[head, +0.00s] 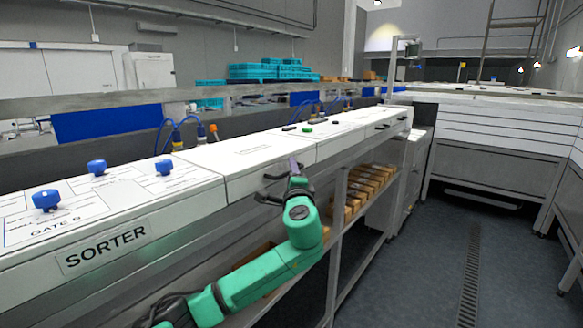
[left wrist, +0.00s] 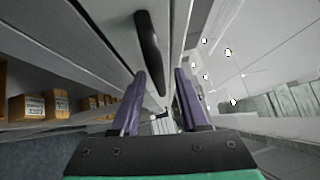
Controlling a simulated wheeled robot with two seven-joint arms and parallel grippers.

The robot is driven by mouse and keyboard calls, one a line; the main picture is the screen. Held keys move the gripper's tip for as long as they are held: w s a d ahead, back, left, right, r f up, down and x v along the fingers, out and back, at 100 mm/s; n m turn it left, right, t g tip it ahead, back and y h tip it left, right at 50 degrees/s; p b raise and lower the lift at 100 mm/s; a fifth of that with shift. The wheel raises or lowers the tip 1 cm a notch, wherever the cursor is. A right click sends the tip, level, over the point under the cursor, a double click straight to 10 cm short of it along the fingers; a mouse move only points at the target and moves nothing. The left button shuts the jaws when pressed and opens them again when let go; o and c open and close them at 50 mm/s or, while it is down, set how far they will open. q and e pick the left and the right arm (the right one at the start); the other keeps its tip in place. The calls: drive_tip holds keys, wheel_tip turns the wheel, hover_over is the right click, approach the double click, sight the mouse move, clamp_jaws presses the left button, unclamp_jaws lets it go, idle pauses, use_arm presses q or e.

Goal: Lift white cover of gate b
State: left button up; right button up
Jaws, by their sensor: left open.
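The GATE B panel (head: 75,212) with blue knobs is at the left of the white sorter. Right of it is a closed, flat white cover (head: 250,151) with a dark handle (head: 266,197) on its front edge. My left gripper (head: 294,163), on the green arm, is at this front edge, beside the handle and partly hiding it. In the left wrist view its purple fingers (left wrist: 163,78) are apart with nothing held. The black handle (left wrist: 148,45) shows ahead, nearer the left finger; I cannot tell whether it lies between the fingers. My right gripper is not in view.
Another white cover section with a handle (head: 381,127) is farther along the sorter. Cardboard boxes (head: 366,186) stand on the shelf below. Blue hoses (head: 181,127) rise behind the sorter. The dark floor (head: 420,265) to the right is clear.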

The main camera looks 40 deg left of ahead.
use_arm(q)
clamp_jaws()
drive_tip(key=shift+f, duration=0.1)
idle(1.3)
